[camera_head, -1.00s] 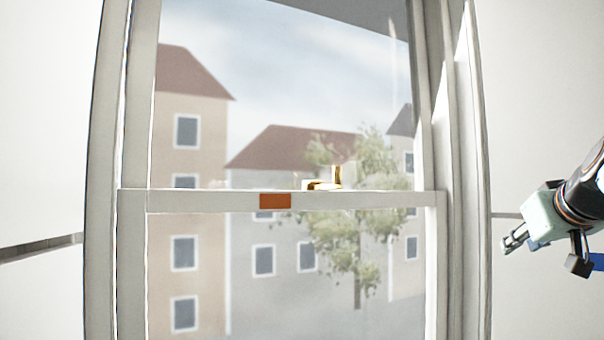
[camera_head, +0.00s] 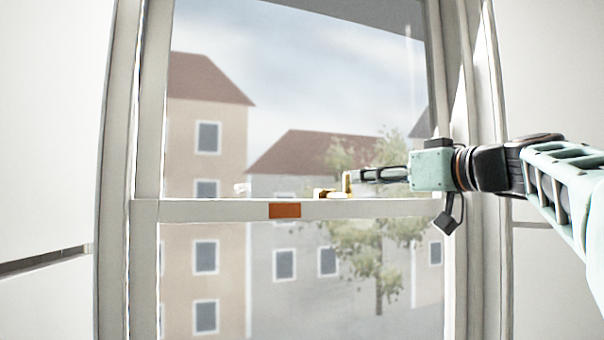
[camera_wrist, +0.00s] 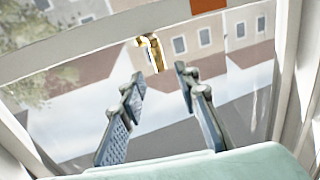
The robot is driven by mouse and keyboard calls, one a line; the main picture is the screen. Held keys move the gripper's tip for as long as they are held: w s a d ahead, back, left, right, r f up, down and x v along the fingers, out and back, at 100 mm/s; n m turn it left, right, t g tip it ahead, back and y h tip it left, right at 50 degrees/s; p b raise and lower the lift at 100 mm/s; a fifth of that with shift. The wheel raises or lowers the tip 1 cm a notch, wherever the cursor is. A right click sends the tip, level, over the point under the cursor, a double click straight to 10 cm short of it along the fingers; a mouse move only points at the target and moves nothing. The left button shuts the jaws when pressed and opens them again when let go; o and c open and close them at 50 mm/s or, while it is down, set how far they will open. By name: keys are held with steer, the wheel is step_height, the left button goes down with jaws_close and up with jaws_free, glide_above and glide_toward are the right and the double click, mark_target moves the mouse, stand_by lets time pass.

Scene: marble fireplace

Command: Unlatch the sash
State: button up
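The brass latch (camera_head: 328,192) sits on the top of the window sash's middle rail (camera_head: 385,208), with an upright lever (camera_head: 347,182) at its right end. In the wrist view the latch (camera_wrist: 153,52) shows beyond my fingertips, roughly in line with the gap between them. My gripper (camera_head: 357,176) reaches in from the right, just above the rail, with its tips very near the lever. In the wrist view my gripper (camera_wrist: 160,75) is open, with nothing between the fingers. Whether a finger touches the lever I cannot tell.
An orange patch (camera_head: 285,210) is on the rail's front, left of the latch. A small pale piece (camera_head: 242,189) shows on the rail further left. The right window frame (camera_head: 463,120) stands close to my arm. The space above the rail on the left is clear.

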mark_target(348, 179)
steer(key=shift+p+x, duration=1.65)
steer(key=shift+x, duration=1.9)
jaws_close()
